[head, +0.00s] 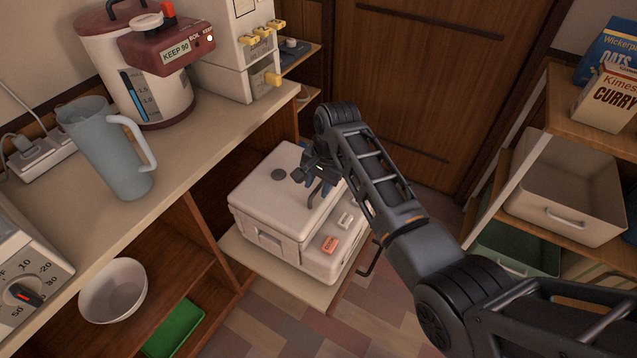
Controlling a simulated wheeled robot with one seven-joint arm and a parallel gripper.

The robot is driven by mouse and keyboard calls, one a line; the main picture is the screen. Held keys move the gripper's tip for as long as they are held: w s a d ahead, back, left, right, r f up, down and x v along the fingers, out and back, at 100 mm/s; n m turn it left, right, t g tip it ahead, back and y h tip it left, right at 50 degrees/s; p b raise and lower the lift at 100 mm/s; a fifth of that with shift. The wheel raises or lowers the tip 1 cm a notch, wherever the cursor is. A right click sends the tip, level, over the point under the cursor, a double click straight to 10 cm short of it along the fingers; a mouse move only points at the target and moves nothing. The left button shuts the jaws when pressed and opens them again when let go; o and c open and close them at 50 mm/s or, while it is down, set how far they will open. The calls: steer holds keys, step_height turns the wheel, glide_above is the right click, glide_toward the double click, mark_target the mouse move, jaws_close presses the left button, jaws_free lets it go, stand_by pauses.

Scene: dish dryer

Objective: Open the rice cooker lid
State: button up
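The white rice cooker (283,215) sits on a pulled-out low shelf board in the middle of the head view. Its lid (262,195) looks closed, with a round dark vent on top. A front panel on its right side carries an orange button (330,244) and a pale button (346,220). My gripper (311,190) is over the right part of the lid, close to the panel edge. Its fingers point down; I cannot tell whether they touch the lid or how far apart they are. My wrist hides the lid's far right corner.
The shelf board (270,272) sticks out over the tiled floor. A counter (190,150) at left holds a blue-grey pitcher (105,145) and a red-and-white water boiler (140,70). A rack with a beige bin (565,190) stands at right. Floor between is free.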

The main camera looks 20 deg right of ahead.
steer(key=shift+c, duration=0.5)
jaws_close()
